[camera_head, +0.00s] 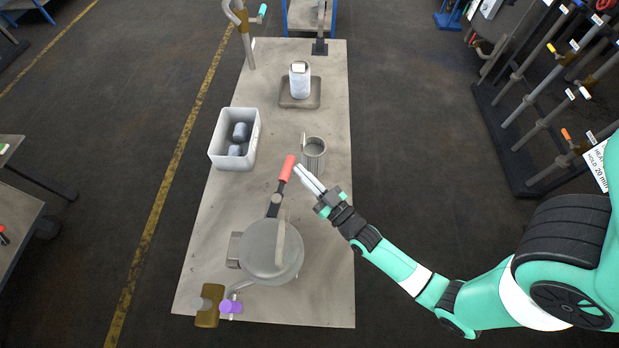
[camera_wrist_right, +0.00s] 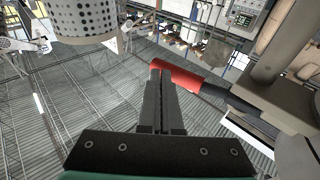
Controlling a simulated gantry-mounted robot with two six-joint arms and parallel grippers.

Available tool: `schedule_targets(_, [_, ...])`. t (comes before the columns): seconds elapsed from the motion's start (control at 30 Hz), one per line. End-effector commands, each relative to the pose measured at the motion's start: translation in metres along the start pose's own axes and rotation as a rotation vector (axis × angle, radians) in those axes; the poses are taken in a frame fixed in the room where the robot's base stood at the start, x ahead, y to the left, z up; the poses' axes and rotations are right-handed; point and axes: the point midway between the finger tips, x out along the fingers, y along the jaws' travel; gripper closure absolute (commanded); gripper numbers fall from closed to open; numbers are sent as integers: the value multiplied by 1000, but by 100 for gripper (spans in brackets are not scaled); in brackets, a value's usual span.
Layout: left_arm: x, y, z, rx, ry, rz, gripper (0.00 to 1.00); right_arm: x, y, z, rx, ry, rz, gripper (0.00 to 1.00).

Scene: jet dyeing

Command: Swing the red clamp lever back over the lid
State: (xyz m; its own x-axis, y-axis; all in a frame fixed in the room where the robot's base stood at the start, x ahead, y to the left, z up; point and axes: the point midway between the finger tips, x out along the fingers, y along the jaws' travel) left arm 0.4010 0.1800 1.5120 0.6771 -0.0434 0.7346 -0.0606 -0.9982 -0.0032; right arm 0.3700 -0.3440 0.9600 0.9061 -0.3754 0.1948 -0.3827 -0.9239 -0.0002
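The red clamp lever handle (camera_head: 287,167) sticks up and away from the round grey lid (camera_head: 271,250), on a dark arm pointing toward the far side of the table. My right gripper (camera_head: 297,168) is just right of the handle, its two slim fingers together with nothing visible between them. In the right wrist view the red handle (camera_wrist_right: 190,77) lies across, by the tips of the closed fingers (camera_wrist_right: 160,75). Fingertips and handle look very close; I cannot tell if they touch. My left gripper is not in view.
A metal cup (camera_head: 314,155) stands just beyond my right gripper. A purple-handled valve (camera_head: 231,307) is at the table's near end.

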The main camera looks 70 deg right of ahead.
Motion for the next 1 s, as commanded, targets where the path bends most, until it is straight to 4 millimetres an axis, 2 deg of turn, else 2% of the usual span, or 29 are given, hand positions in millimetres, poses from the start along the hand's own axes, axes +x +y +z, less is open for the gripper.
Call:
schedule_targets(0.4, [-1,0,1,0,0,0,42,19,-4,3,1,1,-1,100])
schedule_targets(1.0, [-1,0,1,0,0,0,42,20,-5,4,0,0,0,100])
